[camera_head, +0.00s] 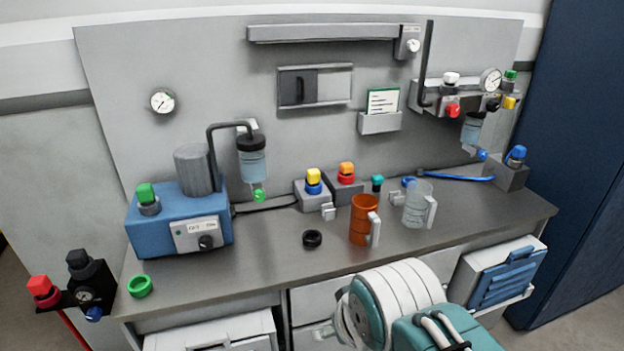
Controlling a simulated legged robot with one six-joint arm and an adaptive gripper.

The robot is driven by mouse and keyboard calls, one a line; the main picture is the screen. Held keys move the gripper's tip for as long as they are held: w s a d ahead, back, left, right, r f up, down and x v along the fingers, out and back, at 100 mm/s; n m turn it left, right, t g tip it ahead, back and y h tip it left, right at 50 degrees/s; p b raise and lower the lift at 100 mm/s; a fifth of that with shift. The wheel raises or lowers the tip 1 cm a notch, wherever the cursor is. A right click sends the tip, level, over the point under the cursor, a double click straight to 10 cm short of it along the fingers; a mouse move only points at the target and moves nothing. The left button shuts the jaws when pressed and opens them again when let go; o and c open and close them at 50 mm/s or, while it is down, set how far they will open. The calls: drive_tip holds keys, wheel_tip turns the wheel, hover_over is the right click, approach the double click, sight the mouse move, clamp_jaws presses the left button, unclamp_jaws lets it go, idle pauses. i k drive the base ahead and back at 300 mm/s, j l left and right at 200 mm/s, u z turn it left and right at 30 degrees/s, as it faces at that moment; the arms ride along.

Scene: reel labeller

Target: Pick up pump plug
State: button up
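A blue pump box (178,232) with a grey cylinder (195,168) stands at the left of the bench. A green cap on a grey base (148,197) sits on its top left. A black cable (268,207) runs right from the pump towards a grey box with a yellow and blue top (314,190). A small white block (328,211) sits at that box's front. I cannot tell for sure which of these small parts is the pump plug. My arm shows at the lower right, in front of the bench. My gripper's fingers do not show.
An orange mug (361,220) and a clear mug (417,203) stand mid-bench. A black ring (312,239) and a green ring (140,286) lie near the front. A black bent tube (212,155) rises beside the pump. The front left-centre of the bench (255,260) is clear.

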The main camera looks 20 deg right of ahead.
sight(313, 177)
drive_tip(key=i+l, duration=0.7)
drive_tip(key=i+l+z, duration=0.05)
